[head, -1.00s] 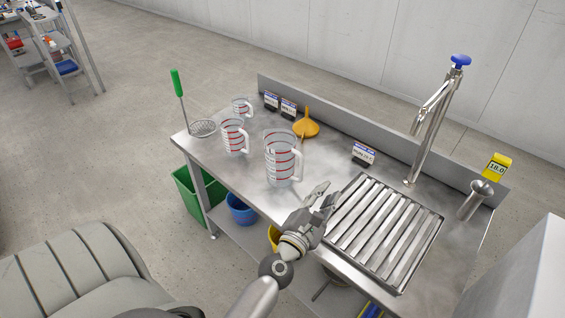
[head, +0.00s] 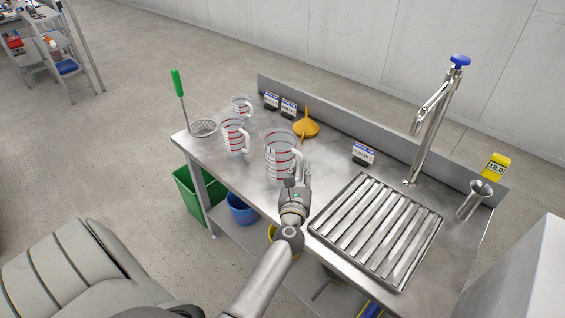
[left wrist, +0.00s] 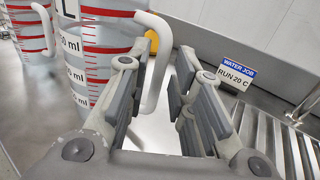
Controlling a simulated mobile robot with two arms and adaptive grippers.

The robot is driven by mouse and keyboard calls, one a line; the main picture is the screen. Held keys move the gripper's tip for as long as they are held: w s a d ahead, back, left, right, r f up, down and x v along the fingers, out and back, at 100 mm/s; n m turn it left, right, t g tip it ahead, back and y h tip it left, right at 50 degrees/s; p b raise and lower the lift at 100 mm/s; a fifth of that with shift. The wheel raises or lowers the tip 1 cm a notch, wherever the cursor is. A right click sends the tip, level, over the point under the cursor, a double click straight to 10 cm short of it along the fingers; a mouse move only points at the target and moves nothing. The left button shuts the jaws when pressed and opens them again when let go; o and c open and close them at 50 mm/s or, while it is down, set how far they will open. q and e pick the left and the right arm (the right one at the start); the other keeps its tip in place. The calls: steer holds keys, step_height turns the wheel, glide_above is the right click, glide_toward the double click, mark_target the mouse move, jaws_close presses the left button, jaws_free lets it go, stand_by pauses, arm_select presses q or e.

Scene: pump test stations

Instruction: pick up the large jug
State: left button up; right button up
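The large jug (head: 279,153) is clear with red bands and a white handle. It stands upright on the steel bench and is the biggest of the jugs. My left gripper (head: 294,180) is at its lower right, by the handle. In the left wrist view the fingers (left wrist: 168,75) are apart, and the jug's white handle (left wrist: 157,85) shows in the gap between them, closer to the left finger. I cannot tell whether a finger touches it. The jug's body (left wrist: 100,62) is left of the fingers. My right gripper is not in view.
A medium jug (head: 233,136) and a small jug (head: 242,106) stand behind to the left. An orange funnel (head: 306,127) is behind the large jug. A slatted drain grate (head: 375,230) and a tap (head: 430,130) are to the right. A label stand (head: 363,153) stands near the back ledge.

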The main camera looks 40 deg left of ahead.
mark_target(302, 166)
arm_select(q)
steer(key=x, duration=0.3)
steer(key=shift+w+f, duration=0.2)
steer(key=shift+w, duration=0.1)
steer(key=shift+s+r, duration=0.1)
jaws_close()
steer(key=shift+r, duration=0.15)
